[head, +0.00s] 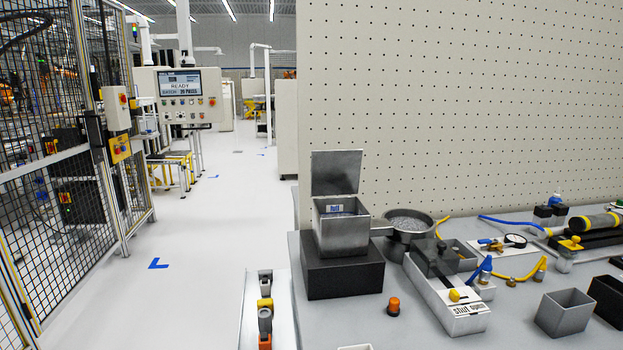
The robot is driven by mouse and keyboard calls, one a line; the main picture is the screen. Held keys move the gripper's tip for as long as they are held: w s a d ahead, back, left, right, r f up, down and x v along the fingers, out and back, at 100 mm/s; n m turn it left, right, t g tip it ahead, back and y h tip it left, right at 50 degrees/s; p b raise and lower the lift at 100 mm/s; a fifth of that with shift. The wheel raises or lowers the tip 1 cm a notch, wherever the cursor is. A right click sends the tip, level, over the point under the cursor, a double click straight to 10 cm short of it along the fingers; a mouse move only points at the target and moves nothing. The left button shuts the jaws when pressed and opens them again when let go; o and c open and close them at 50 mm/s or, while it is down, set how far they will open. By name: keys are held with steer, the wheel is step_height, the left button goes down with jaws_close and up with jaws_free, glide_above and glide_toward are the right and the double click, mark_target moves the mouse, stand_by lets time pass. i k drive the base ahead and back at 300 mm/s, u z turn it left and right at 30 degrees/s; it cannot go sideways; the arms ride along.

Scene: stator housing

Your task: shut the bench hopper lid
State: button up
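The bench hopper (342,233) is a square grey metal box on a black block (343,277) at the left end of the bench. Its lid (336,172) stands upright at the back, so the hopper is open. A small blue and white label reading "full" (336,209) shows inside the opening below the lid. The contents of the hopper are hard to make out. My gripper is not in view.
A round bowl feeder (408,222) stands close right of the hopper, with a track box (451,300) marked "shut" and "open". An orange knob (394,306) stands in front. Grey bin (565,312) sits at right. A perforated panel (460,110) rises behind.

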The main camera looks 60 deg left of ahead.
mark_target(333, 173)
steer(key=z, duration=0.05)
steer(key=k, duration=1.3)
steer(key=u, duration=2.6)
steer(key=i, duration=3.85)
steer(key=z, duration=3.35)
